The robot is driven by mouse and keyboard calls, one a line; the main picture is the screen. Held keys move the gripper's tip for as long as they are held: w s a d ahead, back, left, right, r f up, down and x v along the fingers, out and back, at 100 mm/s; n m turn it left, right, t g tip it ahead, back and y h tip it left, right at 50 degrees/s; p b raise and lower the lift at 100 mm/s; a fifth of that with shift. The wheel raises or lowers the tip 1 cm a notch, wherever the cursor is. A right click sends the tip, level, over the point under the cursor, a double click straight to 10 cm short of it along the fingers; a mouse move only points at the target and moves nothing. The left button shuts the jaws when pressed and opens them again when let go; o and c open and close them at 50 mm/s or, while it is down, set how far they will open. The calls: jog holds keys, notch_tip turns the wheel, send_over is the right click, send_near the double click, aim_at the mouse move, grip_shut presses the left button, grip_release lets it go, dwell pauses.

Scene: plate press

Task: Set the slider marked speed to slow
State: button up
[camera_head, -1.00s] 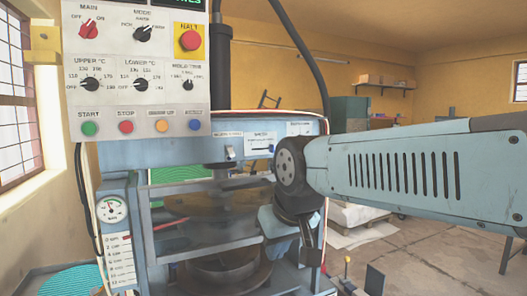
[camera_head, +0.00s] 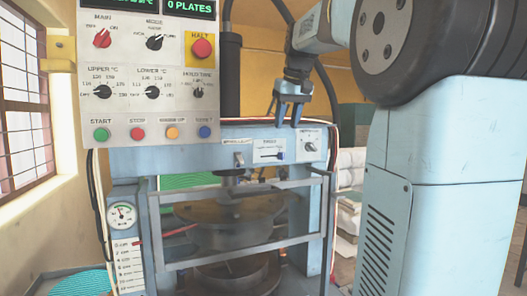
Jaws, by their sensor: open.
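The speed slider (camera_head: 268,154) is a small white plate with a dark horizontal slot on the blue front beam of the press. Its blue knob (camera_head: 281,155) sits at the right end of the slot. The small lettering is too blurred to read surely. My gripper (camera_head: 287,124) is open and empty, with its fingers pointing down. It hangs above the slider in the picture, a little right of the knob, and appears apart from it.
A lever switch (camera_head: 239,159) is left of the slider and a rotary knob (camera_head: 310,147) right of it. The control panel (camera_head: 120,75) stands upper left. Grey guard bars (camera_head: 240,247) cross below. A black hose runs behind my gripper.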

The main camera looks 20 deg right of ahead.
aim_at(284, 150)
jog(key=w+d+r, duration=0.3)
jog(key=d, duration=0.1)
jog(key=x, duration=1.4)
jog(key=shift+a+f, duration=0.1)
jog(key=shift+a, duration=0.15)
grip_shut()
